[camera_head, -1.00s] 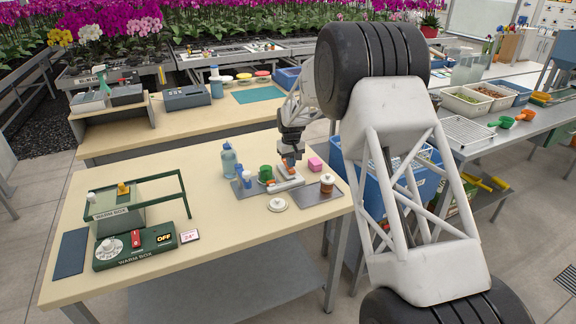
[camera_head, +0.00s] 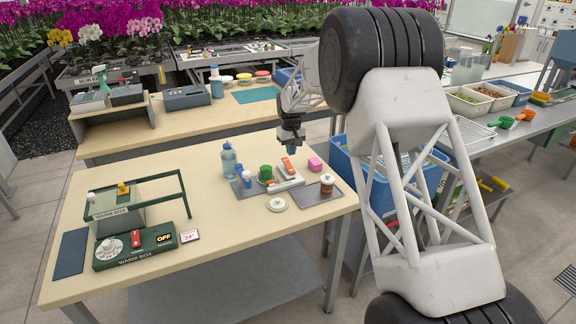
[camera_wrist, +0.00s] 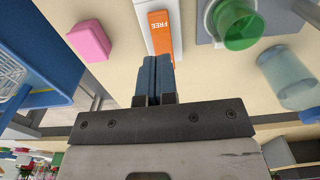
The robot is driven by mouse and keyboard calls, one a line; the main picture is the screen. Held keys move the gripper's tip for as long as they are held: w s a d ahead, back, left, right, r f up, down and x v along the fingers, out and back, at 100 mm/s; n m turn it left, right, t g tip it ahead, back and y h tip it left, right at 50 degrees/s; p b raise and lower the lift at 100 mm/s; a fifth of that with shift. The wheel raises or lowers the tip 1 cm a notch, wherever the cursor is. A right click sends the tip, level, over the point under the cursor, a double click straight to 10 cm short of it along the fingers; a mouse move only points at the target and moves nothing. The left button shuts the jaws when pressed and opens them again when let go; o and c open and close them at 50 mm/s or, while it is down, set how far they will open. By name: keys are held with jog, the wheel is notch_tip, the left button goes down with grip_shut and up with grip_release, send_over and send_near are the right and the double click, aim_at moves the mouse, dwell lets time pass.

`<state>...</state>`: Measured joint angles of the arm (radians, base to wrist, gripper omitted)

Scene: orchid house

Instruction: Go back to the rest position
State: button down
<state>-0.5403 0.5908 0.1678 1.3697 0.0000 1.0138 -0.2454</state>
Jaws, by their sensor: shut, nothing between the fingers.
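My gripper (camera_head: 292,150) is shut and empty, raised above the back right part of the near table (camera_head: 130,195). In the wrist view its blue fingers (camera_wrist: 153,80) are pressed together, pointing at a white device with an orange part marked FREE (camera_wrist: 160,32). In the head view that device (camera_head: 288,178) lies on the table below my gripper, apart from it, with its orange part (camera_head: 288,166) tilted up.
A green cup (camera_head: 265,173), a clear blue bottle (camera_head: 229,160), a pink block (camera_head: 315,164), a brown jar (camera_head: 327,184) and a white lid (camera_head: 277,204) stand close by. The warm box (camera_head: 118,215) is at the left. A blue crate (camera_head: 350,165) is beyond the table's right edge.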

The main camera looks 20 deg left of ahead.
jog(key=shift+r, duration=0.25)
dwell(0.4)
jog(key=s+d+r+m, duration=0.1)
jog(key=s+d+r, duration=0.6)
jog(key=d, duration=0.4)
jog(key=s+d+r+m+t, duration=0.1)
jog(key=s+d+r+m, duration=0.1)
jog(key=s+d+r, duration=0.7)
jog(key=s+d+r+m, duration=0.1)
jog(key=s+d+r, duration=0.4)
jog(key=d, duration=0.8)
jog(key=s+d+r+m+t, duration=0.1)
jog(key=s+d, duration=0.5)
jog(key=s, duration=0.3)
jog(key=s+d+r+m, duration=0.2)
jog(key=s+d, duration=0.5)
jog(key=s, duration=0.2)
jog(key=s+d+f+m, duration=0.1)
jog(key=s+d+f, duration=0.1)
jog(key=s, duration=0.7)
jog(key=s+d+f+m, duration=0.1)
jog(key=s+d+f, duration=0.2)
jog(key=s, duration=0.6)
jog(key=shift+d+f+t, duration=0.3)
jog(key=shift+d, duration=0.4)
jog(key=shift+s, duration=0.1)
